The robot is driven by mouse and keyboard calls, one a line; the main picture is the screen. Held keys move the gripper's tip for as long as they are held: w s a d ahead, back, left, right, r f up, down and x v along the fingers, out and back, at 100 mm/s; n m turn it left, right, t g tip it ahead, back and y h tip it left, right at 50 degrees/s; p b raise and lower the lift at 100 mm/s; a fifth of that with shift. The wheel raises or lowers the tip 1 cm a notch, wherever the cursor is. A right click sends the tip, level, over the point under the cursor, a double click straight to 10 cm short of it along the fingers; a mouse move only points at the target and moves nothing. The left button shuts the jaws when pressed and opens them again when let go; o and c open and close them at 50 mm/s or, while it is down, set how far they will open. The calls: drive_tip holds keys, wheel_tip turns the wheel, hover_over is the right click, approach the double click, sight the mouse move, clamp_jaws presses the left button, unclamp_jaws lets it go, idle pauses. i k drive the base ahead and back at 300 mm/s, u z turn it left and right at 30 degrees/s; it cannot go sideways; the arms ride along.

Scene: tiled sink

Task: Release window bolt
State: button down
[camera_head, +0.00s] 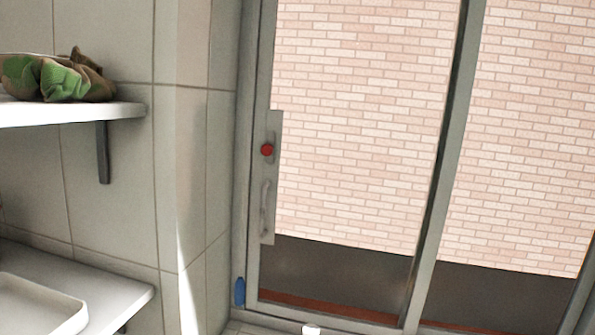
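The window (430,175) has a grey metal frame and looks out on a pale brick wall. On its left upright is a grey lock plate (270,210) with a small round red knob (267,150) near the top, which looks like the bolt. A grey pull handle (265,208) sits below the knob on the same plate. My gripper is not in view, and nothing touches the bolt. Whether the bolt is engaged cannot be told from here.
At left, a white shelf (70,112) on a dark bracket (103,152) holds a green and brown cloth-like bundle (55,77). Below is a white counter (110,283) with a basin (40,308). A blue object (240,291) and a white object (311,329) stand by the sill. Space before the window looks clear.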

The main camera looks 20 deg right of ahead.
sight(268, 150)
drive_tip(key=z, duration=0.05)
drive_tip(key=i, duration=1)
drive_tip(key=u, duration=0.05)
